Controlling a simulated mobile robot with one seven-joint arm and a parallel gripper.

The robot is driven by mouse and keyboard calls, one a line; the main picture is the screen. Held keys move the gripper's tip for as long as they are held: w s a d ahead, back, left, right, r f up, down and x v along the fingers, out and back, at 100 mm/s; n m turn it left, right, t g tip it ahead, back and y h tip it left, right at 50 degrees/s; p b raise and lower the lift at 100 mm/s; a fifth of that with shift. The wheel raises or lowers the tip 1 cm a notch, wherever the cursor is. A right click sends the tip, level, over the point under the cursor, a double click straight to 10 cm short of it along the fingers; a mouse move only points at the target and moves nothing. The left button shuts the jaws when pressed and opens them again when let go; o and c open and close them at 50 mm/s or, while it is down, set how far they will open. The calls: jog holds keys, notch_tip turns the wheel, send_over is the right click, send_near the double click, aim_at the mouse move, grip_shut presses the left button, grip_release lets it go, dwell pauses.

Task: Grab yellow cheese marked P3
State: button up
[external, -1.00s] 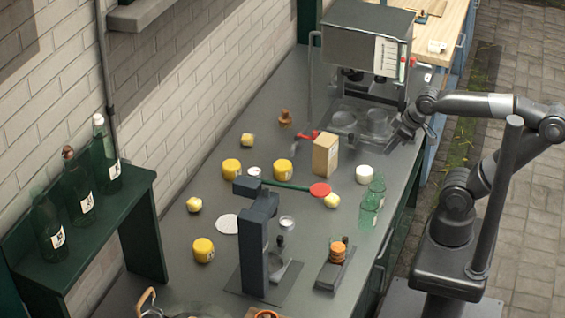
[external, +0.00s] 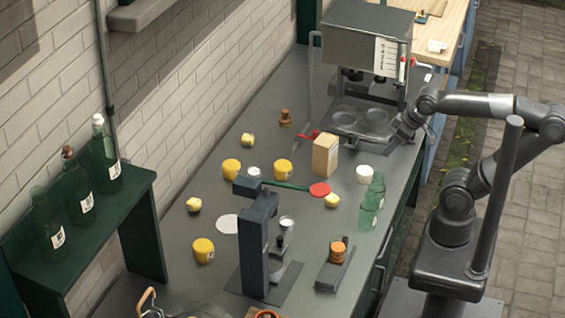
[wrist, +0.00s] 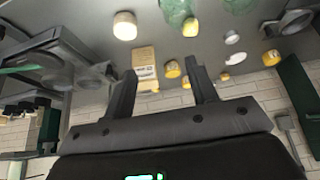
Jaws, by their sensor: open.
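Three larger yellow cheeses stand on the grey counter in the external view: one at the back left (external: 231,169), one right of it (external: 283,169) and one nearer the front (external: 203,251). Their markings are too small to read, so I cannot tell which is P3. Yellow cheeses also show upside down in the wrist view, one just beyond my fingers (wrist: 172,69) and one higher up (wrist: 190,28). My gripper (wrist: 163,78) is open and empty, its two fingers apart. In the external view my gripper (external: 406,131) hangs by the machine, away from the cheeses.
A dark stand (external: 255,240) rises mid-counter. Smaller pale yellow pieces (external: 331,200) lie around. A machine (external: 365,50) stands at the back.

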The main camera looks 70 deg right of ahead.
jog(key=o, duration=0.6)
jog(key=shift+o, duration=0.2)
jog(key=w+a+r+m+g+y, duration=0.1)
jog(key=w+a+r+m, duration=0.3)
jog(key=w, duration=0.5)
jog(key=w+a+r+m+g+y, duration=0.1)
jog(key=w+a, duration=0.5)
jog(key=w, duration=0.3)
jog(key=w+a+r+m, duration=0.3)
jog(key=w+a, duration=0.1)
jog(key=w, duration=0.5)
jog(key=m+g+y, duration=0.3)
jog(key=m+g, duration=0.1)
jog(key=m, duration=0.5)
send_over(203, 244)
jog(key=d, duration=0.4)
notch_tip(203, 244, down, 18)
jog(key=shift+h, duration=0.3)
jog(key=x, duration=1)
jog(key=shift+w+a+f, duration=0.1)
jog(key=shift+w+a, duration=0.05)
jog(key=shift+a, duration=0.15)
